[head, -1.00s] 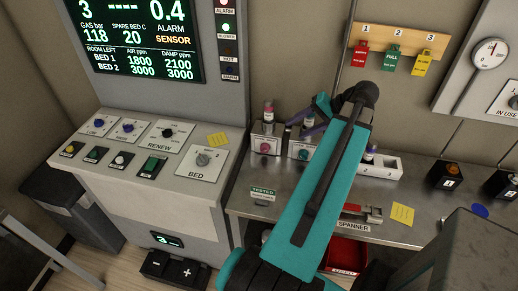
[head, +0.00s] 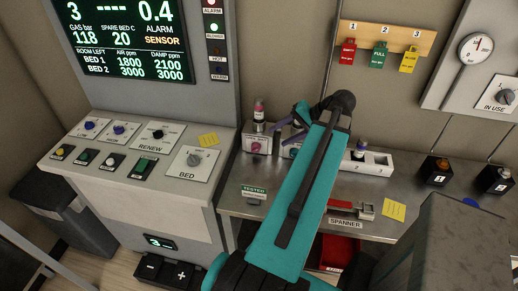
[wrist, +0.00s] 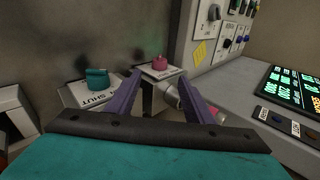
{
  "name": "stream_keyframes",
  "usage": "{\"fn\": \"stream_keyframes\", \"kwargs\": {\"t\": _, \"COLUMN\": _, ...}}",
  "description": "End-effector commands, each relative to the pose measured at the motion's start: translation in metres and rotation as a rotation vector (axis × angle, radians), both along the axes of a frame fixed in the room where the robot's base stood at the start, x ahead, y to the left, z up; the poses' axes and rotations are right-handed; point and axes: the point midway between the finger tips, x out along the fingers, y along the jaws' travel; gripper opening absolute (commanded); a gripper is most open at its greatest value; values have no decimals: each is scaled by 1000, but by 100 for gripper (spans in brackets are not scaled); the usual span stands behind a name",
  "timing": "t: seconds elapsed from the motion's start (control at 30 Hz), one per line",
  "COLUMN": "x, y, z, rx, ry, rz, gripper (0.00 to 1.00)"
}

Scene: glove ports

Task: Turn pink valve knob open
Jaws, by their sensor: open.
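The pink valve knob (head: 256,146) sits on a small pale valve box on the steel bench, left of my arm. In the wrist view the pink knob (wrist: 159,63) stands on its white plate, beyond and between my fingertips. My gripper (wrist: 160,78) is open, with its two purple fingers apart and nothing visibly held. In the head view my gripper (head: 283,124) is just right of the pink valve, and no contact shows. The knob's open or shut setting cannot be read.
A teal knob (wrist: 97,78) with a SHUT label is left of my fingers in the wrist view. The control console (head: 140,170) is close on the left.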

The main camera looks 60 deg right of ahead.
Motion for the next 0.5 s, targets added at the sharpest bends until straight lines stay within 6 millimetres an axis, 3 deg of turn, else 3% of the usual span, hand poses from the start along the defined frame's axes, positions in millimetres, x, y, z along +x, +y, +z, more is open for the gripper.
{"fn": "stream_keyframes", "kwargs": {"t": 0.5, "x": 46, "y": 11, "z": -51, "rx": 1, "ry": 0, "rz": 2, "gripper": 47}}
